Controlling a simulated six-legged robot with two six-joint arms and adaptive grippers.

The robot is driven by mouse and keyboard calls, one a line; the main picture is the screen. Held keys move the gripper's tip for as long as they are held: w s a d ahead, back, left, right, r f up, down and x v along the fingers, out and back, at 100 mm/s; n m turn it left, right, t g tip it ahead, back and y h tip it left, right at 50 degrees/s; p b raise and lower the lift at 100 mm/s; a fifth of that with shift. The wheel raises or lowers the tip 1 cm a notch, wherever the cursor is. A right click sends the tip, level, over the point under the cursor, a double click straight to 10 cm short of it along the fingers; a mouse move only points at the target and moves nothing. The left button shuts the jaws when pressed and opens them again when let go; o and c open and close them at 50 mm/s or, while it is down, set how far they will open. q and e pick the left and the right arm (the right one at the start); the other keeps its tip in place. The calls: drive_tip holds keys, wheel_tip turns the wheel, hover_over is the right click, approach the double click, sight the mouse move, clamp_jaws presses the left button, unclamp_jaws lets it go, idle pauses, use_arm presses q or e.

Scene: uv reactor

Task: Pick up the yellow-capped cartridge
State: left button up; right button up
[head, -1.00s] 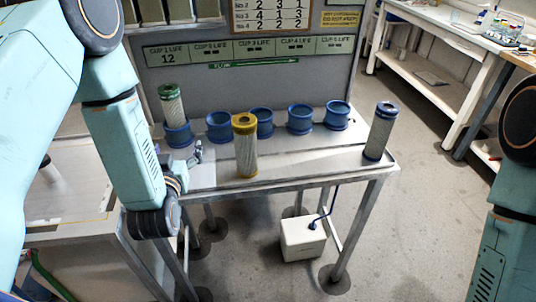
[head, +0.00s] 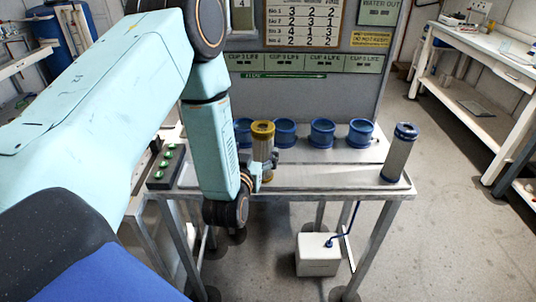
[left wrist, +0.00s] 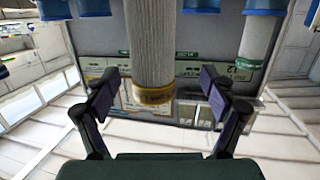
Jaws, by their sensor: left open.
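The yellow-capped cartridge (head: 263,143) stands upright on the table, in front of the row of blue cups. It has a pale mesh body and a yellow cap. My left gripper (head: 262,178) is beside its lower part in the head view, partly hidden by my arm. In the left wrist view, which looks upside down, the cartridge (left wrist: 152,45) shows between the two spread fingers of my left gripper (left wrist: 158,82). The fingers are open, with gaps on both sides of the cartridge. My right gripper is out of view.
Blue cups (head: 322,133) stand in a row behind. A blue-capped cartridge (head: 399,155) stands at the table's right end. A green-capped cartridge (left wrist: 258,42) shows in the left wrist view. Green buttons (head: 163,163) sit on a box at left.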

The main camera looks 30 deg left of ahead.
sight(261, 145)
use_arm(q)
drive_tip(key=w, duration=0.5)
drive_tip(key=shift+a+r, duration=0.15)
drive_tip(key=shift+a, duration=0.1)
drive_tip(key=shift+w+a, duration=0.2)
drive_tip(key=shift+w, duration=0.05)
drive_tip(key=shift+a+f, duration=0.25)
drive_tip(key=shift+s+d+r, duration=0.15)
drive_tip(key=shift+d+r, duration=0.1)
drive_tip(key=shift+d, duration=0.1)
drive_tip(key=c, duration=0.3)
drive_tip(key=shift+c, duration=1)
drive_tip(key=shift+a+f, duration=0.2)
drive_tip(key=c, duration=0.5)
drive_tip(key=shift+d+r, duration=0.1)
drive_tip(key=shift+d, duration=0.05)
drive_tip(key=c, duration=0.4)
drive_tip(key=shift+o, duration=0.2)
